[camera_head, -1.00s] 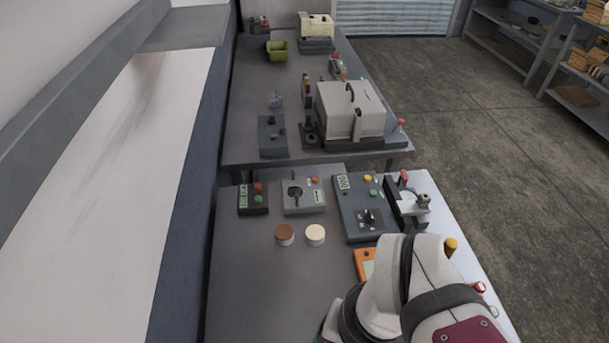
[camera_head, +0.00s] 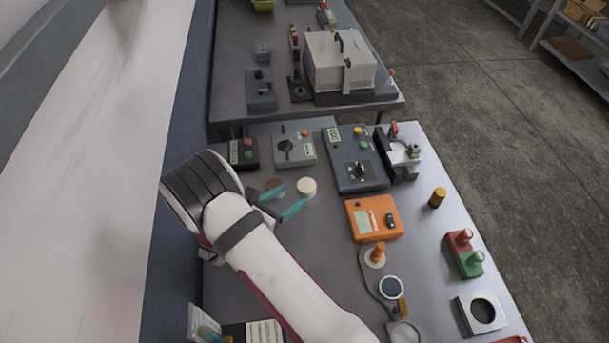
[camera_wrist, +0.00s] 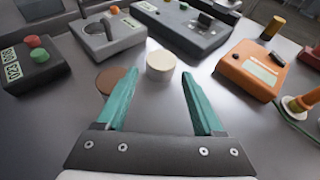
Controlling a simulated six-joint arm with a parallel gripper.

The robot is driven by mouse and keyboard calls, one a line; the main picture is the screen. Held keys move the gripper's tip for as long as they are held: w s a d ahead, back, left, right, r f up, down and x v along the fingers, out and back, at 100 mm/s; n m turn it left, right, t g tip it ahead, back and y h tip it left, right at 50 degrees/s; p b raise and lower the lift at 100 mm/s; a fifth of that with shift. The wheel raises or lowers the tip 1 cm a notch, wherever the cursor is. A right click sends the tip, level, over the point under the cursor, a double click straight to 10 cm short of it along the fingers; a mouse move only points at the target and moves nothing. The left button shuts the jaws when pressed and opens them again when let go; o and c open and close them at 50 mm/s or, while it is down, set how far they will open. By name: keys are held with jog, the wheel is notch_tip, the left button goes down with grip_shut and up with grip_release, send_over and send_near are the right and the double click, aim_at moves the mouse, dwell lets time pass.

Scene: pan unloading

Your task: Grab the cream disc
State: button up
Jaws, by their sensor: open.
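The cream disc (camera_head: 306,187) is a short pale cylinder standing on the grey table. In the wrist view the cream disc (camera_wrist: 160,66) is ahead of my gripper, roughly between the lines of the two fingers and beyond their tips. My gripper (camera_head: 285,198) has teal fingers and is open and empty, just left of and nearer than the disc. It also shows in the wrist view (camera_wrist: 150,78). A brown disc (camera_wrist: 109,79) stands left of the cream one, partly hidden behind the left finger; in the head view the brown disc (camera_head: 275,186) is partly covered.
Behind the discs stand a black button box (camera_head: 243,153), a grey device (camera_head: 294,148) and a larger grey panel (camera_head: 354,165). An orange meter (camera_head: 374,218) lies to the right. Bare table lies between the cream disc and the orange meter.

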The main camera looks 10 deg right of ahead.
aim_at(305, 187)
jog(key=x, duration=0.6)
jog(key=shift+d, duration=0.15)
grip_shut()
